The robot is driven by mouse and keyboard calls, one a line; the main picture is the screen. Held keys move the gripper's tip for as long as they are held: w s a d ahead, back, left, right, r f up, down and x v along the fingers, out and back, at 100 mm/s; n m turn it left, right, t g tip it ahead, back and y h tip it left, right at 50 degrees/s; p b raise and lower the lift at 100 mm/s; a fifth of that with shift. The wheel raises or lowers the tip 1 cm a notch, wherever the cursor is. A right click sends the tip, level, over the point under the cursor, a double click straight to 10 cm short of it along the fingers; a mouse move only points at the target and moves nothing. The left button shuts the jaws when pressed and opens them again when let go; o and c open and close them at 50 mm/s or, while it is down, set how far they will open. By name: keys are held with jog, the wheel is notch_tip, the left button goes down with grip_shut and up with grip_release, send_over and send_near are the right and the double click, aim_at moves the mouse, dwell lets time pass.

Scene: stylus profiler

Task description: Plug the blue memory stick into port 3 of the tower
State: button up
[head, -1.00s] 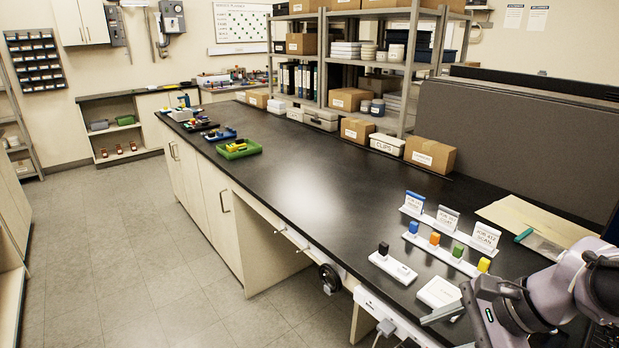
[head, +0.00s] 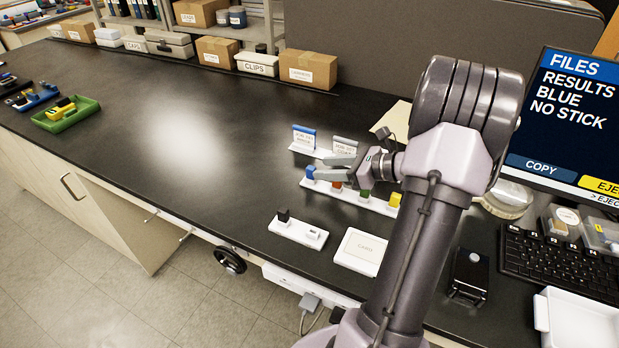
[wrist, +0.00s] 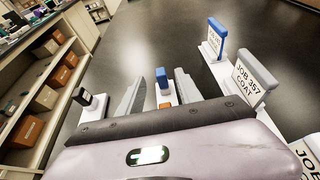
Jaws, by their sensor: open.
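The blue memory stick (head: 310,172) stands upright at the left end of a white rack (head: 378,207). My gripper (head: 332,168) is open and level, reaching in from the right with its fingers by the blue stick. In the wrist view the blue stick (wrist: 162,76) shows between the two fingers, with a gap on each side. I cannot tell how deep it sits between them. An orange stick (head: 336,186), a green stick (head: 364,195) and a yellow stick (head: 395,199) stand in the same rack. I cannot make out the tower or port 3.
Job cards (head: 304,138) stand behind the rack. A white holder (head: 298,233) with a black stick (head: 283,214) and a white pad (head: 360,251) lie in front. A monitor (head: 570,110) reads "BLUE NO STICK". A keyboard (head: 565,262) is at right.

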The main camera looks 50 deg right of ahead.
aim_at(311, 167)
jog(key=b+x, duration=0.2)
jog(key=x, duration=0.3)
jog(key=shift+f, duration=0.15)
jog(key=shift+w, duration=0.25)
grip_shut()
jog(key=r, duration=0.1)
jog(key=r+p, duration=0.1)
jog(key=r, duration=0.1)
jog(key=r+p, duration=0.1)
jog(key=shift+s+a+r, duration=0.15)
jog(key=shift+s+a, duration=0.05)
jog(key=shift+s, duration=0.1)
jog(key=s+a+p, duration=0.4)
jog(key=s+a, duration=0.4)
jog(key=s, duration=0.4)
jog(key=shift+s+a+r, duration=0.25)
jog(key=shift+s+r, duration=0.15)
jog(key=shift+r, duration=0.05)
